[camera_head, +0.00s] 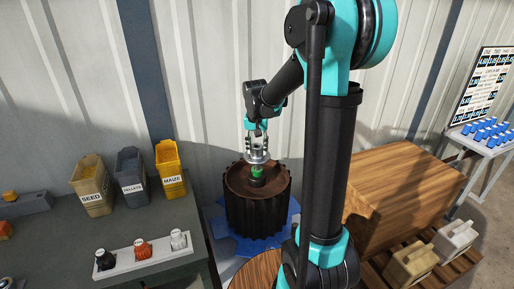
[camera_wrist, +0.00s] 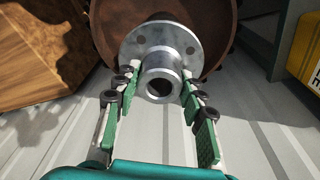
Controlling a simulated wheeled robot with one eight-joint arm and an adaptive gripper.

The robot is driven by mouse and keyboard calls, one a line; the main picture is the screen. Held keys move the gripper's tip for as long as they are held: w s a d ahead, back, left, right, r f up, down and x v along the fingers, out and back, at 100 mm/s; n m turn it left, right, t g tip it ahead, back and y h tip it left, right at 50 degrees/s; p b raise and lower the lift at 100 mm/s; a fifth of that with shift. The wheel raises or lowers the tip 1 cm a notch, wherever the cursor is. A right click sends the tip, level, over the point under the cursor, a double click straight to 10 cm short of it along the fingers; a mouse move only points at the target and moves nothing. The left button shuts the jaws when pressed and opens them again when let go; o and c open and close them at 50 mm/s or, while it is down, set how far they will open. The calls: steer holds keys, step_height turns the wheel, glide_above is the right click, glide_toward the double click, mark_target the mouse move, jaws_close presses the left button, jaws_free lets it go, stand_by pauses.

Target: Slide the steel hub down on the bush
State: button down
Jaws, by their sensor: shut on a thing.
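The steel hub (camera_head: 258,158) is a silver flange with a short collar. My gripper (camera_head: 258,139) is shut on it from above and holds it over the ribbed dark drum (camera_head: 256,212). The green bush (camera_head: 257,172) stands at the centre of the drum's brown top, just under the hub. In the wrist view, the fingertips of my gripper (camera_wrist: 160,84) sit on both sides of the hub's collar (camera_wrist: 160,80). The flange with its bolt holes faces the brown top (camera_wrist: 218,28). The bush is hidden there, and any contact with the hub cannot be told.
A blue base (camera_head: 226,240) lies under the drum. Yellow (camera_head: 170,162), grey (camera_head: 131,172) and tan (camera_head: 91,181) bins stand on the left bench, with a white rack (camera_head: 144,254) in front. A wooden block (camera_head: 400,205) stands to the right. The corrugated wall is close behind.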

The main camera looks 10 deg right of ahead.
mark_target(257, 159)
steer(key=shift+f, duration=2.85)
steer(key=c, duration=0.8)
jaws_free()
steer(key=shift+c, duration=0.2)
step_height(257, 159, up, 12)
steer(key=s, duration=0.1)
steer(key=shift+s+a, duration=0.3)
steer(key=shift+s, duration=0.05)
steer(key=s+d+f+n+t, duration=0.1)
steer(key=s+d+f, duration=0.1)
steer(key=s+f, duration=0.4)
steer(key=s+d+f+n+t, duration=0.1)
steer(key=s+f, duration=0.6)
steer(key=s, duration=0.9)
steer(key=shift+d+f+n+y, duration=0.3)
steer(key=shift+d+n, duration=0.5)
steer(key=shift+d, duration=0.05)
